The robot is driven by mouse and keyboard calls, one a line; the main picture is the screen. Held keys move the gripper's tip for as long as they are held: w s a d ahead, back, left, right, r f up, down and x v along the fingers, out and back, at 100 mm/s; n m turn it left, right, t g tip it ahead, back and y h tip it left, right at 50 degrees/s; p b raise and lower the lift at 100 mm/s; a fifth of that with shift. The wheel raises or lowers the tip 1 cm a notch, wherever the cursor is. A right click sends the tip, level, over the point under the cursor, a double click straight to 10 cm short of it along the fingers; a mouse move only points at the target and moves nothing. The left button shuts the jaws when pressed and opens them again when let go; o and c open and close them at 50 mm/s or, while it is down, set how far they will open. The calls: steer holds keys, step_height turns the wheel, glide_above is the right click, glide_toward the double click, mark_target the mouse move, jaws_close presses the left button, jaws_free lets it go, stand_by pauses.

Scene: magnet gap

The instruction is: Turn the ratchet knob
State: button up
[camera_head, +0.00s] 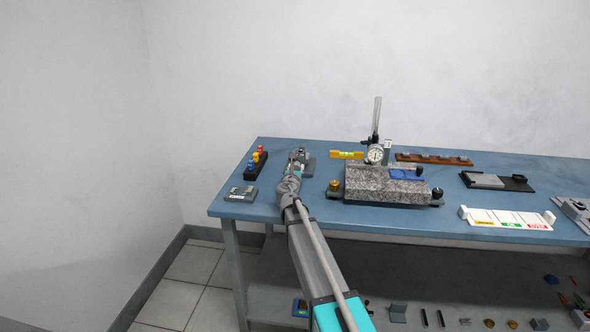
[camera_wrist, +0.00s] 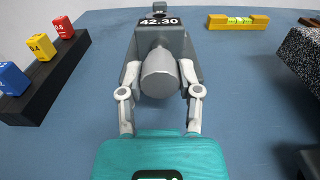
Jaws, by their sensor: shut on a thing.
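The ratchet knob (camera_wrist: 160,76) is a grey cylinder on the near face of a dark grey device (camera_wrist: 160,38) marked 42.30. In the wrist view my gripper (camera_wrist: 160,80) has one finger on each side of the knob and is shut on it. The fingertips are partly hidden behind the knob's sides. In the head view the device (camera_head: 308,166) stands at the back left of the bench, with my gripper (camera_head: 297,162) at it. The knob is too small to make out there.
A black rack (camera_head: 256,166) with red, yellow and blue blocks stands left of the device. A yellow level (camera_head: 346,154) lies right of it. A granite block with a dial gauge (camera_head: 375,154) stands further right. A small grey plate (camera_head: 241,193) lies at the bench's front left.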

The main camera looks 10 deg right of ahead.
steer(key=shift+a, duration=0.1)
jaws_close()
steer(key=shift+m, duration=0.4)
steer(key=m, duration=1)
steer(key=shift+m, duration=0.4)
steer(key=m, duration=1.1)
steer(key=shift+m, duration=0.4)
